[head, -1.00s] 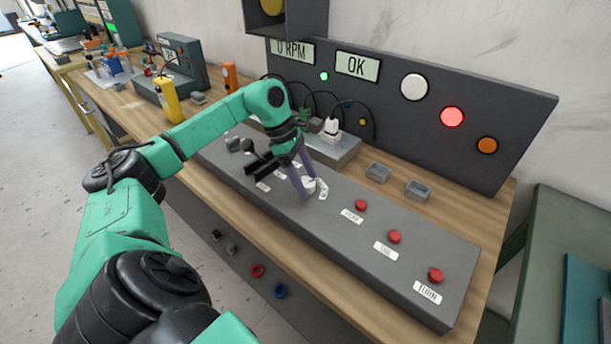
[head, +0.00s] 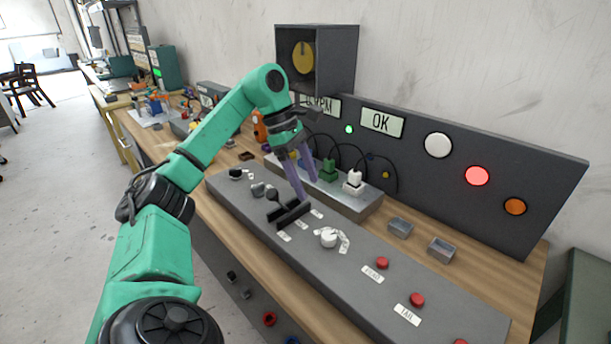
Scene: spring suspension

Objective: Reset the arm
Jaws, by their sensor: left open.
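My left arm comes in from the left in the head view. Its gripper (head: 297,178) has two purple fingers, spread apart and empty. It hangs above the grey control panel (head: 225,192), in front of the socket box. A black lever-like handle (head: 290,214) is on the panel just below the fingertips; whether they touch it cannot be told. A white rotary knob (head: 328,238) is to the right of the fingers, clear of them. My right gripper is not in view.
Red buttons (head: 382,263) line the panel's right part. Behind stand a socket box (head: 345,201) with plugs and cables, two small grey trays (head: 400,228), and a backboard (head: 540,180) with an OK display (head: 381,122) and a lit red lamp (head: 477,176). A dark box (head: 340,70) with a yellow disc is above.

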